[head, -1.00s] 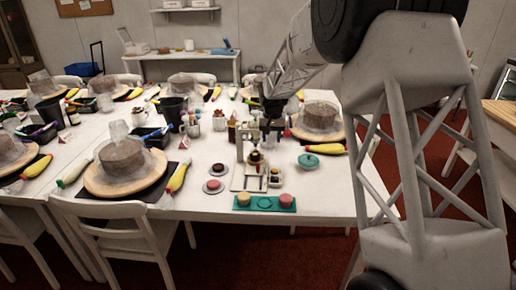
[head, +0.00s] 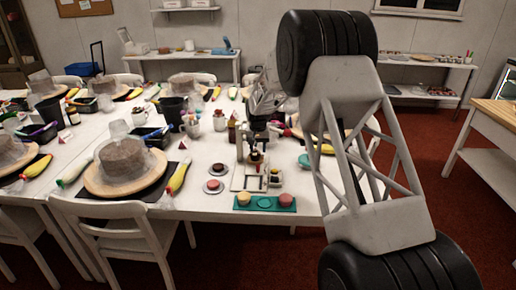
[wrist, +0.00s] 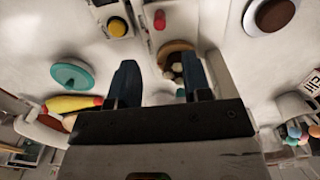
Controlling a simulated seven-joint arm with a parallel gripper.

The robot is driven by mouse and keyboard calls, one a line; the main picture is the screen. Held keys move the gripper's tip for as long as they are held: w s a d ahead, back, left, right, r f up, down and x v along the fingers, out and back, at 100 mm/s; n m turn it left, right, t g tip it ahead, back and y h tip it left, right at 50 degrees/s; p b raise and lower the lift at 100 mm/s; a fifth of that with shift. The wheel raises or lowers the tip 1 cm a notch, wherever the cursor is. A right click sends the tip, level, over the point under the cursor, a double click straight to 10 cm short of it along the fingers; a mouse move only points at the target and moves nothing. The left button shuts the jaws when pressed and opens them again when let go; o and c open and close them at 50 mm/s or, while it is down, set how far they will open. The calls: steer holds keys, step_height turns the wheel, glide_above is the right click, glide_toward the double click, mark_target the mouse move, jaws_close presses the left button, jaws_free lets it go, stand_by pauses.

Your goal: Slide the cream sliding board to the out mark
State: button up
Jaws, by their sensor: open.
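A small cream stand (head: 238,172) with an upright frame stands near the table's front edge in the head view, with a small dark-topped cake in it. A flat cream board (head: 246,184) shows at its foot; I cannot make out an out mark. My gripper (head: 258,141) is just above and behind the stand, pointing down. In the wrist view my gripper (wrist: 160,80) has its two dark fingers apart with nothing held. A round brown-rimmed piece (wrist: 177,47) shows beyond and between the fingertips. Part of the stand is cut off at the top of that view.
A teal tray (head: 264,203) with coloured rounds lies in front of the stand. A mug of pens (wrist: 292,108) is close by in the wrist view.

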mark_target(258, 166)
steer(key=shift+f, duration=0.2)
steer(key=shift+f, duration=4.5)
steer(key=c, duration=0.8)
steer(key=shift+o, duration=0.2)
steer(key=shift+s, duration=0.2)
steer(key=shift+s+f, duration=0.15)
steer(key=shift+s, duration=4.7)
